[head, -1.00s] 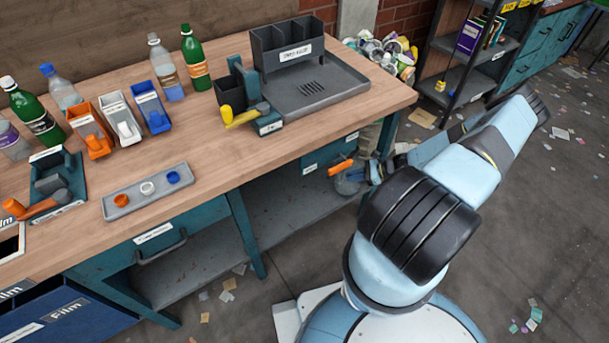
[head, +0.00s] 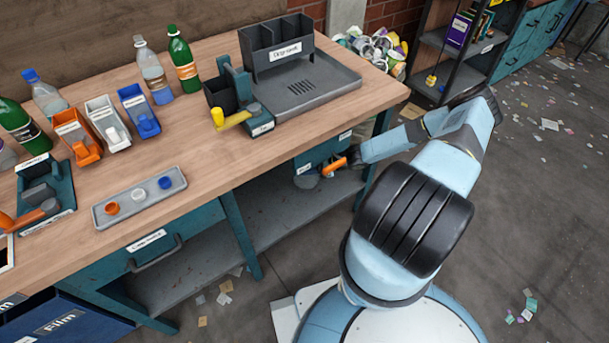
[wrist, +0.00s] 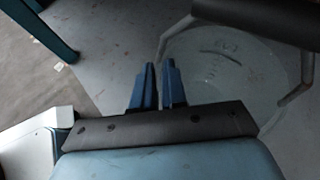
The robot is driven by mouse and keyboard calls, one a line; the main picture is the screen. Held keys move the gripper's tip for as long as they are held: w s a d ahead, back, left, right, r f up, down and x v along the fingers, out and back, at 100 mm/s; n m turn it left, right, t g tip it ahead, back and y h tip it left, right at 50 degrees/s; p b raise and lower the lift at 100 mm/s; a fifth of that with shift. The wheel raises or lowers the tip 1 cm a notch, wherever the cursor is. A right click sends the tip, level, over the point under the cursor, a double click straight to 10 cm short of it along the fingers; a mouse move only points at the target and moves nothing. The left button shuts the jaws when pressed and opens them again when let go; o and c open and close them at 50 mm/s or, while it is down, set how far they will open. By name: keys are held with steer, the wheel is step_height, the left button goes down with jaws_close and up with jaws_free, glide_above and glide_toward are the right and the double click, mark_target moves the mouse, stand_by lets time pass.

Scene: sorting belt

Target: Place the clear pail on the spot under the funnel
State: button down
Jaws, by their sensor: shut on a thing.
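The clear pail (head: 307,180) is at the lower shelf under the workbench, small and partly hard to make out in the head view. An orange grip (head: 335,167) shows beside it. In the wrist view the pail (wrist: 225,75) is seen from above, right of the fingers, with its dark handle bar (wrist: 255,18) across the top. My gripper (head: 350,162) reaches in under the bench edge. Its blue fingers (wrist: 158,88) are close together at the pail's left rim, shut on it. I cannot make out a funnel or the marked spot.
The workbench top (head: 210,135) overhangs the lower shelf (head: 285,220). A bench leg (head: 240,235) stands left of the pail, and a teal labelled panel (head: 318,152) hangs above it. A grey tray (head: 305,90) and bottles are on top.

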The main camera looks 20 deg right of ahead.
steer(key=shift+w+a, duration=0.25)
steer(key=shift+a, duration=0.5)
steer(key=shift+a+f, duration=0.1)
steer(key=shift+f, duration=1.7)
steer(key=c, duration=1.1)
jaws_free()
steer(key=v, duration=1.2)
